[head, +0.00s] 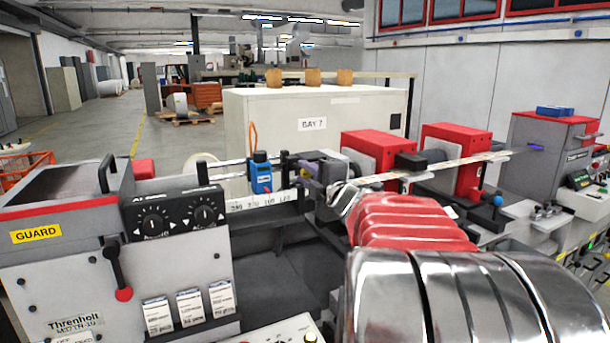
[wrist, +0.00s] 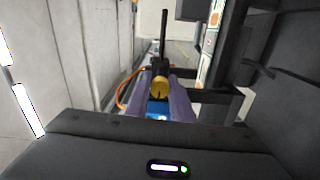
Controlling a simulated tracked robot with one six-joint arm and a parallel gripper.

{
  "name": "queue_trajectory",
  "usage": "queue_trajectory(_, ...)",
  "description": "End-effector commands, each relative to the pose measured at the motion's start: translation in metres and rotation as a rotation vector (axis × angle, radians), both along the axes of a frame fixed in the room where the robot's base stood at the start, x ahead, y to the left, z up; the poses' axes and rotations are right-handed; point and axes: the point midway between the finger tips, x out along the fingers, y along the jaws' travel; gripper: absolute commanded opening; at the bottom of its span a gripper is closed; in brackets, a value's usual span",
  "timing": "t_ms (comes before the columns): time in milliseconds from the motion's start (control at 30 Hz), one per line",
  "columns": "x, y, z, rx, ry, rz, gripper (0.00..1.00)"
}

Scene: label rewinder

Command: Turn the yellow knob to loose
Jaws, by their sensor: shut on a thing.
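The yellow knob (wrist: 160,88) is in the middle of the wrist view, with a dark upright rod behind it. The two purple fingers of my gripper (wrist: 161,93) lie on either side of it and are shut on it. A blue part (wrist: 157,110) shows between the fingers, just below the knob. In the head view my gripper (head: 312,168) reaches left to the rail, close to the blue sensor (head: 261,175) with its orange cable. I cannot make out the knob in that view. No loose or tight marking is readable.
A printed scale strip (head: 262,201) runs below the sensor. A black dial panel (head: 175,212) and a red-knobbed lever (head: 120,275) are at left. Red blocks (head: 372,152) and the label web (head: 440,168) lie behind and right of my arm. Dark machine parts (wrist: 275,70) crowd the wrist view's right.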

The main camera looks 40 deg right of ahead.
Motion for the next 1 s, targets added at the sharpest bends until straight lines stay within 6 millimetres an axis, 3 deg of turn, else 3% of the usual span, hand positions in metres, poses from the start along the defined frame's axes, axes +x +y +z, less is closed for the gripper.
queue_trajectory(667,0.0017,0.0032,-0.0023,-0.077,0.025,0.008,0.00)
queue_trajectory(700,0.0017,0.0031,-0.0023,-0.076,0.025,0.008,0.24)
queue_trajectory(933,0.0006,0.0014,-0.0016,-0.075,0.024,0.004,0.40)
queue_trajectory(1000,0.0004,0.0010,-0.0014,-0.075,0.024,0.003,0.40)
